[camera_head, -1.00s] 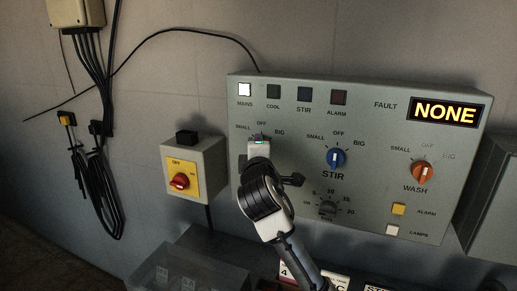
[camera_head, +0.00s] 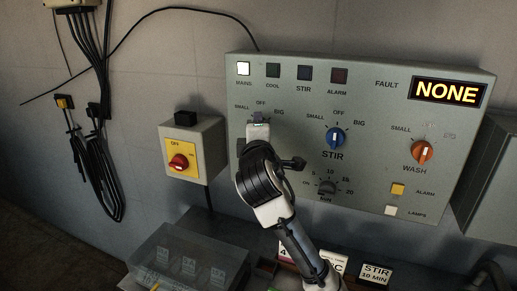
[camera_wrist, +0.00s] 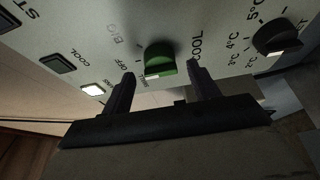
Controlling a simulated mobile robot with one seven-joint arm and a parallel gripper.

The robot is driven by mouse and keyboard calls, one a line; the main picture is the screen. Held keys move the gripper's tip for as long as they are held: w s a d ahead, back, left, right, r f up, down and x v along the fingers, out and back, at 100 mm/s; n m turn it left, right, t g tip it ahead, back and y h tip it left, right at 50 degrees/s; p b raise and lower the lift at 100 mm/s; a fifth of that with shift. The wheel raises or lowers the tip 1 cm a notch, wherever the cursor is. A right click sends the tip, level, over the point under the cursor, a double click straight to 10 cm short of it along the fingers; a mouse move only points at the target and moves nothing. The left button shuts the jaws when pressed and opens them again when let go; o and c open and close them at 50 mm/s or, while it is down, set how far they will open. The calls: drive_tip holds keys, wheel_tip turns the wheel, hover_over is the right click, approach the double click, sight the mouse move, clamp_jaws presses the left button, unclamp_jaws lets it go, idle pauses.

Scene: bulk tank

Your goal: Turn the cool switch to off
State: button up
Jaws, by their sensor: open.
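The green cool switch (camera_wrist: 160,58) shows in the wrist view on the grey panel, beside the word COOL. Its white mark is on its lower side in that view, near a partly hidden label; OFF and BIG stand to its left and upper left. My gripper (camera_wrist: 161,82) is open, with one fingertip on each side of the switch in the picture and gaps between; whether they touch it I cannot tell. In the head view my gripper (camera_head: 258,128) is at the panel below the OFF label and hides most of the cool switch.
On the panel (camera_head: 390,75) are the blue stir knob (camera_head: 335,137), the orange wash knob (camera_head: 422,151) and a dark timer dial (camera_head: 327,187). A red-handled switch box (camera_head: 195,150) is left of the panel. A clear bin (camera_head: 180,262) and signs stand below.

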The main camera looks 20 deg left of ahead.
drive_tip(key=b+v, duration=0.2)
drive_tip(key=v, duration=0.9)
drive_tip(key=shift+s, duration=0.3)
drive_tip(key=shift+d, duration=0.1)
